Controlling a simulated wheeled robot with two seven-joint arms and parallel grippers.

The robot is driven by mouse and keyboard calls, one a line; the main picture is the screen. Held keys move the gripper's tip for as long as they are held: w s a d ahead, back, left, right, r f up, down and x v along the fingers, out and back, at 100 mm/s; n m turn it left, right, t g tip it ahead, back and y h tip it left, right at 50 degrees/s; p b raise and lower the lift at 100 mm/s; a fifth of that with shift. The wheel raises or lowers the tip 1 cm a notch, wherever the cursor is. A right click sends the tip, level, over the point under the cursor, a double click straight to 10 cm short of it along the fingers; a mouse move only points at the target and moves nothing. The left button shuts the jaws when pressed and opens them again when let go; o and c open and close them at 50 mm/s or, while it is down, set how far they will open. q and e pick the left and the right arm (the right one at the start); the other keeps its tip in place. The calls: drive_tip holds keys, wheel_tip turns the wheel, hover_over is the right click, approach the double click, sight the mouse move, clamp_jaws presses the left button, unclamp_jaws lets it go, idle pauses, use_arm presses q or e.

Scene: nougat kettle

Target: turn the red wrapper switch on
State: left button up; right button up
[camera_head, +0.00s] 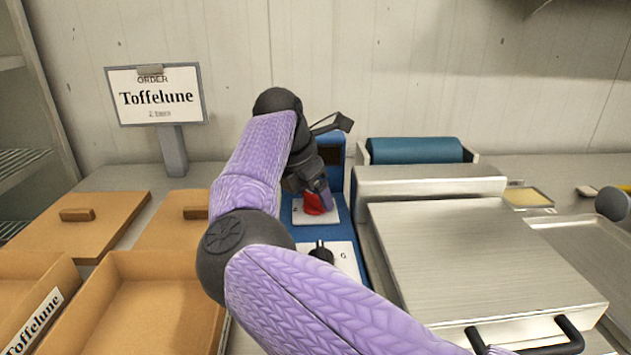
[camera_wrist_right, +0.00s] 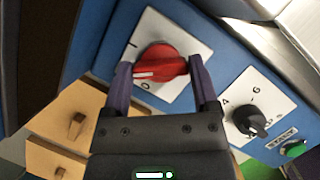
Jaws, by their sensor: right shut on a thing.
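The red wrapper switch (camera_head: 314,204) is a rotary knob on a white plate on the blue machine. In the right wrist view the red knob (camera_wrist_right: 165,63) carries a white mark at its left end, near the 0 label; an I label is at the plate's upper left. My right gripper (camera_wrist_right: 158,68) has one finger on each side of the knob and is shut on it. In the head view my right gripper (camera_head: 318,192) reaches the switch from above, partly covering it. My left gripper is not in view.
A black dial (camera_wrist_right: 248,120) and a green button (camera_wrist_right: 294,149) are on the same blue panel. A steel lidded machine (camera_head: 480,250) stands close on the right. Open cardboard boxes (camera_head: 150,262) are on the left. An order sign (camera_head: 155,96) stands behind.

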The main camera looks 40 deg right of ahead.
drive_tip(key=m+g+p, duration=0.1)
drive_tip(key=m, duration=0.1)
drive_tip(key=shift+r+m, duration=0.1)
drive_tip(key=shift+m, duration=0.3)
drive_tip(key=shift+w+m+g, duration=0.1)
drive_tip(key=shift+m+g, duration=0.3)
drive_tip(key=shift+m, duration=0.4)
drive_tip(key=shift+m+g+y, duration=0.3)
drive_tip(key=shift+m+y, duration=0.1)
drive_tip(key=shift+m, duration=0.6)
use_arm(q)
drive_tip(key=shift+b, duration=0.65)
use_arm(e)
drive_tip(key=shift+m, duration=0.7)
drive_tip(key=shift+g, duration=0.3)
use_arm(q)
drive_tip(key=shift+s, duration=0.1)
use_arm(e)
drive_tip(key=o, duration=1.1)
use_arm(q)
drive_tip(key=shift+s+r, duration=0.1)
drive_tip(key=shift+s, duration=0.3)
